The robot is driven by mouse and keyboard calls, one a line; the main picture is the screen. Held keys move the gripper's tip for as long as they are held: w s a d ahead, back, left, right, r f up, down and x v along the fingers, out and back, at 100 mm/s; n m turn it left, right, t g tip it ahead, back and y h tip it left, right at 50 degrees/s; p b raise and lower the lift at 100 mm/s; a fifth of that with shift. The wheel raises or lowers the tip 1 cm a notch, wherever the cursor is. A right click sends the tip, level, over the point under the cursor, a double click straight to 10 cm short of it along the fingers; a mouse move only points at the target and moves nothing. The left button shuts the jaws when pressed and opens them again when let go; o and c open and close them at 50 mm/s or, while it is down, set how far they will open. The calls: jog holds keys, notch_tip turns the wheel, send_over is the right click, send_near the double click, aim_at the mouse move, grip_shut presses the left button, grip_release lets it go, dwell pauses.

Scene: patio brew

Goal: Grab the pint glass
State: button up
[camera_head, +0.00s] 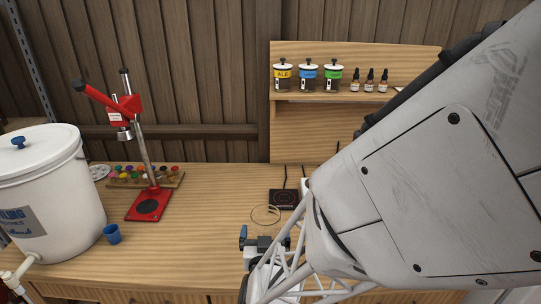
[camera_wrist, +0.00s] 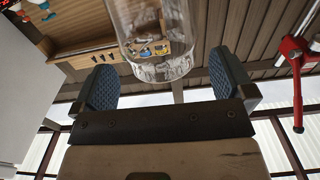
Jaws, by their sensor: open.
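A clear glass (camera_wrist: 152,30), which looks like the pint glass, shows at the top of the wrist view, with its thick end nearest me. My gripper (camera_wrist: 160,68) is open, with one blue-padded finger on each side of the glass. A gap shows between the glass and each pad. In the head view my gripper (camera_head: 264,243) is low in the middle, partly hidden by my arm. A thin ring (camera_head: 266,215) shows just beyond the fingers there; it may be the glass's rim, but I cannot tell.
A shelf (camera_head: 350,95) holds jars and dropper bottles. My arm hides the right side.

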aim_at(266, 209)
jog(key=shift+w, duration=2.2)
jog(key=c, duration=1.2)
